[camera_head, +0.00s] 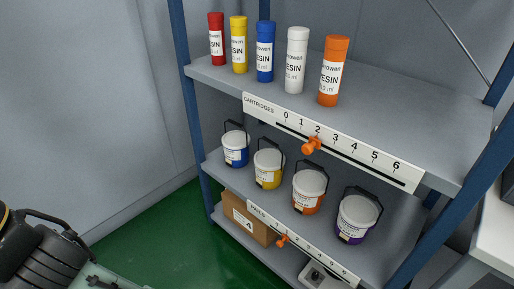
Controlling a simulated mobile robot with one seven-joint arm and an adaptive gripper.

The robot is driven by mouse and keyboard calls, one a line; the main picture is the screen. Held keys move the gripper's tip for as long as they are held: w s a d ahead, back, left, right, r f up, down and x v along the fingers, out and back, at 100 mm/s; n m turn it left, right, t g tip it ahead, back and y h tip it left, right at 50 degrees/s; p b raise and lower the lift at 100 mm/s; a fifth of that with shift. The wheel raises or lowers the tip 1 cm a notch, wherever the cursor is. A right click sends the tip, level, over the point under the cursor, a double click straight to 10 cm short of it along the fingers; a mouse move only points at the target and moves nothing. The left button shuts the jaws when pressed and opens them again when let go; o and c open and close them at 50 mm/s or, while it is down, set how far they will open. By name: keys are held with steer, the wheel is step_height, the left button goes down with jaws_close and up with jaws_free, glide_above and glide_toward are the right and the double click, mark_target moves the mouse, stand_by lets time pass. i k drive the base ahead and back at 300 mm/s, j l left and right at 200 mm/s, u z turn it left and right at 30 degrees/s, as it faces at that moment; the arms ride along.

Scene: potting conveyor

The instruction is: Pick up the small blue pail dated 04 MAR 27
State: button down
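A small blue pail (235,156) with a white lid, a white label and a dark handle stands upright at the left end of the middle shelf (213,168). It is the only blue pail in view. The print on its label is too small to read, so I cannot tell its date. My gripper is not in view.
A yellow pail (268,175), an orange pail (307,198) and a purple pail (354,229) stand to its right. Several cartridges, including a blue cartridge (265,50), stand on the top shelf (420,110). A cardboard box (246,221) sits below. Green floor (150,240) lies clear at left.

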mark_target(236, 143)
steer(key=u, duration=0.2)
steer(key=i+l+u, duration=0.7)
steer(key=i+l, duration=0.2)
